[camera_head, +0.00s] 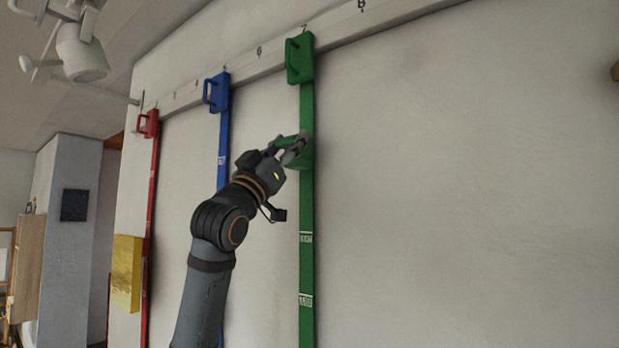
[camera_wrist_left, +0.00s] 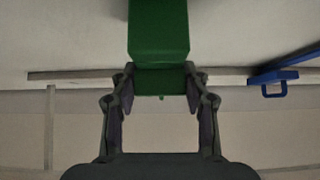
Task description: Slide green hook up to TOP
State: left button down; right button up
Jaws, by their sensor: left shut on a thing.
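A green vertical rail (camera_head: 306,208) runs up the wall, with a green top piece with a handle (camera_head: 300,58) at its upper end. The green hook (camera_head: 307,158) is on this rail, below the top piece with a gap of bare rail between them. My left gripper (camera_head: 294,149) is shut on the green hook and partly covers it. In the left wrist view, the green hook (camera_wrist_left: 158,32) fills the upper middle, and its lower part sits between the two fingers (camera_wrist_left: 160,82). My right gripper is not in view.
A blue rail with its top piece (camera_head: 217,93) and a red rail with its top piece (camera_head: 149,124) stand to the left. A pale numbered beam (camera_head: 262,62) crosses the top.

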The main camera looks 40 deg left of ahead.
aim_at(289, 65)
pick_arm(q)
notch_tip(289, 65, up, 5)
jog(key=p, duration=0.2)
jog(key=shift+f+p, duration=0.2)
jog(key=shift+p, duration=0.1)
notch_tip(289, 65, up, 2)
jog(key=shift+r+p, duration=0.15)
jog(key=shift+p, duration=0.8)
jog(key=c, duration=0.7)
grip_release()
jog(key=shift+o, duration=0.3)
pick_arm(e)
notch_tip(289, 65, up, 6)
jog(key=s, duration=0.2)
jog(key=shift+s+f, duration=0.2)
pick_arm(q)
notch_tip(289, 65, up, 10)
jog(key=shift+d+f, duration=0.15)
jog(key=shift+f, duration=0.1)
jog(key=shift+s+r, duration=0.1)
jog(key=shift+r, duration=0.2)
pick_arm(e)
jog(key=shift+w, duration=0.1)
pick_arm(q)
jog(key=shift+a, duration=0.2)
